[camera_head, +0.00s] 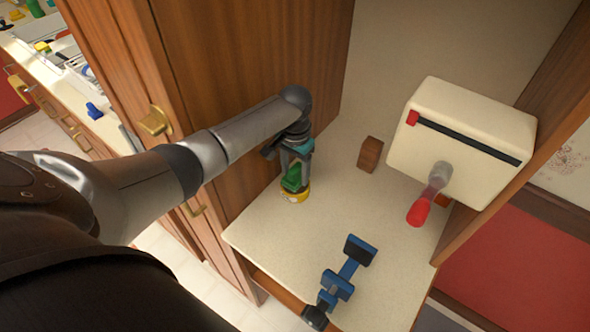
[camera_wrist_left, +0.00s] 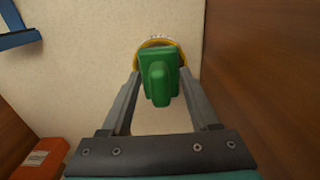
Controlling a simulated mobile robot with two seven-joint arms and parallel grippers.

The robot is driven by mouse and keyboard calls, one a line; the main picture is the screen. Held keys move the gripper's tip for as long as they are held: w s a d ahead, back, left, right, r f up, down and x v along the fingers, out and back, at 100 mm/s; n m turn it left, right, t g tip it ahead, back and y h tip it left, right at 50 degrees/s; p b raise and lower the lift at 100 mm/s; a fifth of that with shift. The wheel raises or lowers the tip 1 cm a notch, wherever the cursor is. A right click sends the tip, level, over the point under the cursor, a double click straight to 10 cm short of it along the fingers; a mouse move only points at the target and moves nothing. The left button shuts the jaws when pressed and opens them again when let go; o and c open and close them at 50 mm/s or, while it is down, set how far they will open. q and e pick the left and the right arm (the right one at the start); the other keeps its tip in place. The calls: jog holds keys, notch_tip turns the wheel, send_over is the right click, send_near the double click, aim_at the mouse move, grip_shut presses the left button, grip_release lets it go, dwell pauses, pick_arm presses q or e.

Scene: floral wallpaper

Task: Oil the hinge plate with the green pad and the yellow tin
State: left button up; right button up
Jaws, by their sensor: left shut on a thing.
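My left gripper (camera_head: 295,176) points down over the cream worktop and is shut on the green pad (camera_head: 291,179). In the left wrist view the green pad (camera_wrist_left: 158,76) stands between the two fingers (camera_wrist_left: 160,84). The yellow tin (camera_head: 295,196) is directly below the pad on the worktop; in the wrist view its yellow rim (camera_wrist_left: 138,58) shows behind the pad. I cannot tell whether the pad touches the tin's inside. No part is clearly recognisable as the hinge plate. My right gripper is not in view.
A blue bar-shaped fixture (camera_head: 346,270) lies near the worktop's front edge. A small brown block (camera_head: 370,154) and a cream box (camera_head: 457,135) with a red-handled crank (camera_head: 420,210) stand right. A wooden cabinet side (camera_head: 245,75) rises close at left. The worktop's middle is clear.

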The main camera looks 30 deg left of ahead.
aim_at(295, 167)
pick_arm(q)
jog(key=shift+f, duration=0.5)
jog(key=shift+s+f, duration=0.1)
jog(key=shift+f, duration=0.05)
dwell(2.0)
notch_tip(295, 167, up, 7)
jog(key=p, duration=0.8)
dwell(0.8)
